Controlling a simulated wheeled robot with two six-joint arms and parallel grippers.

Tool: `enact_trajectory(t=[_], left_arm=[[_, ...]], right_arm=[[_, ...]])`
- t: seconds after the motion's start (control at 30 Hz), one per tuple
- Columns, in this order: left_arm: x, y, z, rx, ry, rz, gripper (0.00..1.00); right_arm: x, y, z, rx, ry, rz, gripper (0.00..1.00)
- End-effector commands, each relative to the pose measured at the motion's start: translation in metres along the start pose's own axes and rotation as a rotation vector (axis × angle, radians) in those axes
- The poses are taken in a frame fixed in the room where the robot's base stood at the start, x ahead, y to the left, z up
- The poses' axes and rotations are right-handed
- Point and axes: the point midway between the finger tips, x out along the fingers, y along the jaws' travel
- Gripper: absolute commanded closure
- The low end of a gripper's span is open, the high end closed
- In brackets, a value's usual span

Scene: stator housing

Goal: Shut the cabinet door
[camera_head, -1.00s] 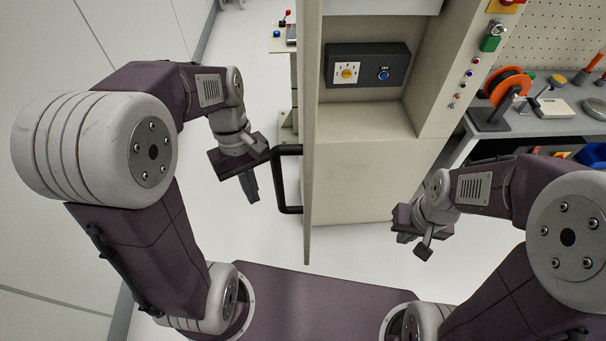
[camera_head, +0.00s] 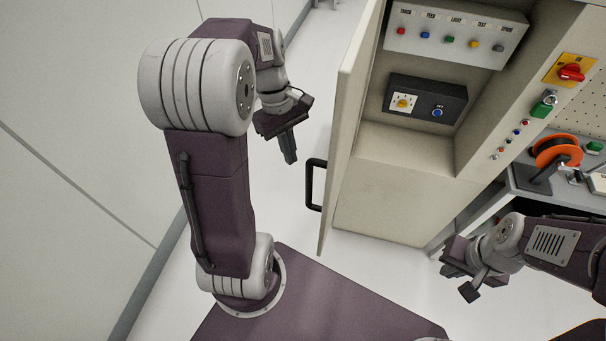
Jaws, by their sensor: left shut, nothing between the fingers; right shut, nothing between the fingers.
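The cabinet (camera_head: 392,205) stands open in the head view, its inside facing me. Its cream door (camera_head: 349,110) is swung out toward me, seen nearly edge-on. A black bar handle (camera_head: 311,186) sits on the door's left, outer face. My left gripper (camera_head: 289,149) is shut and empty, just left of the door and above the handle in the picture, apart from both. My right gripper (camera_head: 462,282) is shut and empty, in front of the cabinet's lower right, to the right of the door.
Inside the cabinet are a button panel (camera_head: 452,38) and a black switch box (camera_head: 427,101). A red rotary switch (camera_head: 571,71) is on its frame. A workbench with an orange spool (camera_head: 557,152) stands at right. White floor is clear left of the door.

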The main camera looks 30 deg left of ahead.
Motion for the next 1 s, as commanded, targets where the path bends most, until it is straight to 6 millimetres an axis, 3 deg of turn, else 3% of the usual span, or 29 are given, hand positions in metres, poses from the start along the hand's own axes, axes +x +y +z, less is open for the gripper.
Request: enact_trajectory(t=[0.2,0.47,1.0], left_arm=[[0.044,-0.001,0.004,0.002,-0.002,-0.003,1.0],[0.049,0.0,0.036,0.003,0.001,-0.001,1.0],[0.052,0.003,0.044,-0.005,0.0,0.001,1.0]], right_arm=[[-0.003,0.0,0.0,0.0,0.0,0.0,1.0],[-0.012,0.0,-0.001,0.0,0.0,0.0,1.0],[-0.014,0.0,-0.002,0.0,0.0,0.0,1.0]])
